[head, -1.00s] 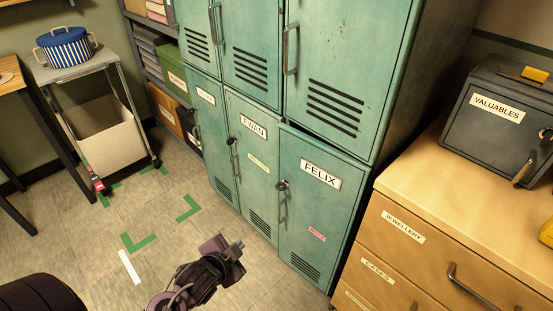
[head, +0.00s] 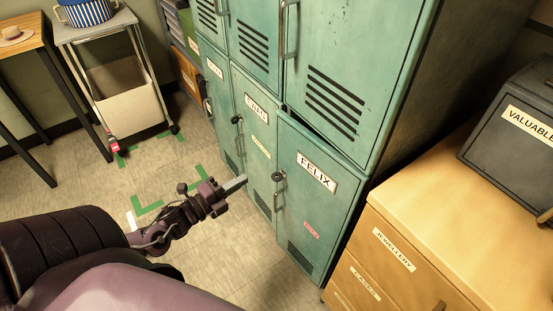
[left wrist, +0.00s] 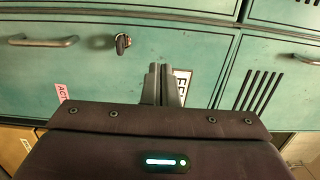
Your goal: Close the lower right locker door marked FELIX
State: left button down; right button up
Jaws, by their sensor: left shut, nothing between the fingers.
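The FELIX door (head: 317,206) is the green lower right locker door. In the head view a dark wedge-shaped gap shows along its top, wider towards the left, so it looks slightly ajar. Its key (head: 278,177) and handle are on its left side. My left gripper (head: 243,183) is shut and empty, left of the door and apart from it in the head view. In the left wrist view the shut fingers (left wrist: 161,72) point at the door and partly cover its name label (left wrist: 182,85). The key (left wrist: 123,43) and handle (left wrist: 43,41) show there. My right gripper is out of view.
The EWAN door (head: 257,145) looks shut, left of FELIX. A wooden drawer cabinet (head: 410,215) stands close on the right with a dark VALUABLES box (head: 510,125) on it. A cart (head: 95,32) stands at the far left. The floor before the lockers is clear.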

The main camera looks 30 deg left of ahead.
aim_at(280, 154)
pick_arm(q)
jog(key=x, duration=1.1)
jog(key=shift+w+d+b, duration=0.15)
jog(key=shift+b, duration=0.25)
jog(key=shift+w+d, duration=0.1)
jog(key=shift+w, duration=0.25)
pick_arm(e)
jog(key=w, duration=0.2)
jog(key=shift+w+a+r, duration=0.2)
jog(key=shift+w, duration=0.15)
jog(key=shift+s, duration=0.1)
pick_arm(q)
jog(key=shift+w+f+b, duration=0.1)
jog(key=shift+w+b, duration=0.15)
jog(key=shift+b, duration=0.1)
jog(key=shift+w+d+f+m+g+h+b, duration=0.15)
jog(key=shift+w+m+h+b, duration=0.15)
jog(key=shift+w+h+b, duration=0.2)
jog(key=shift+w+d+r+m+g+h+b, duration=0.15)
jog(key=shift+w+m+h+b, duration=0.15)
jog(key=shift+w+h+b, duration=0.25)
jog(key=shift+a, duration=0.1)
jog(key=shift+r, duration=0.3)
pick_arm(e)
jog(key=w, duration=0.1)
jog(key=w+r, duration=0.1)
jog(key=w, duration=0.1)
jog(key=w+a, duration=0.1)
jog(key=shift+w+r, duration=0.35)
